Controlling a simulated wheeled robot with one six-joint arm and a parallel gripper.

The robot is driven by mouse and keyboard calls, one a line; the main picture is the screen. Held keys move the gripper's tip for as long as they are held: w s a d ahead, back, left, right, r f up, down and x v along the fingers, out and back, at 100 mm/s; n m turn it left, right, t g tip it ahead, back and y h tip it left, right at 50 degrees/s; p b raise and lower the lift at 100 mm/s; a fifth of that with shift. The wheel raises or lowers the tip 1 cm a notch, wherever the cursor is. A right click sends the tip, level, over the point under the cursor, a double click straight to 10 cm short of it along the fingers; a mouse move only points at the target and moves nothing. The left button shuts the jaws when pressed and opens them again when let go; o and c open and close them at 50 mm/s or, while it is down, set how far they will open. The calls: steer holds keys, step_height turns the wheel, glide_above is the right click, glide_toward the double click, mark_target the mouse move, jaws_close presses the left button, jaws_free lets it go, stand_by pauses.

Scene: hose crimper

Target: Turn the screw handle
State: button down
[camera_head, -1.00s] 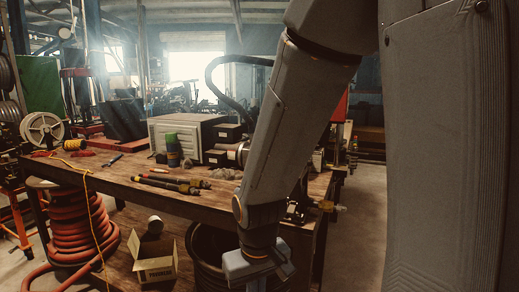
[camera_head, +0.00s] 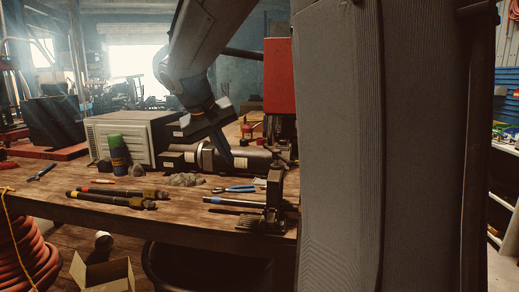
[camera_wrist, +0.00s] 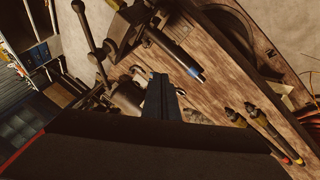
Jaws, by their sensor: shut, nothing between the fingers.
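A dark metal vise-like device (camera_head: 272,200) stands at the bench's front edge in the head view, partly hidden by my own body. In the wrist view a long dark bar handle (camera_wrist: 90,38) with a round end stands at upper left, beside dark metal parts (camera_wrist: 128,25). I take this bar for the screw handle; I cannot make it out in the head view. My gripper (camera_head: 230,158) points down over the back of the bench, above the dark cylinder. It is shut and empty. In the wrist view its fingers (camera_wrist: 160,95) are together, apart from the bar.
A dark cylinder (camera_head: 250,160) lies behind blue-handled pliers (camera_head: 235,189) and a rod (camera_head: 232,201). A grey case (camera_head: 130,135) and a green-capped can (camera_head: 118,155) stand left. Black-and-yellow tools (camera_head: 115,198) lie near the front edge. A red upright part (camera_head: 279,75) rises behind.

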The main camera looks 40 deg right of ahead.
mark_target(276, 162)
steer(key=d+r+m+h, duration=0.1)
steer(key=d+r, duration=0.3)
steer(key=r, duration=0.2)
steer(key=w+d+f+p, duration=0.1)
steer(key=d+f+p, duration=0.3)
steer(key=d, duration=0.5)
steer(key=shift+w+d+f+h, duration=0.25)
steer(key=shift+w+f+h, duration=0.05)
steer(key=shift+f, duration=1.05)
steer(key=shift+m, duration=0.3)
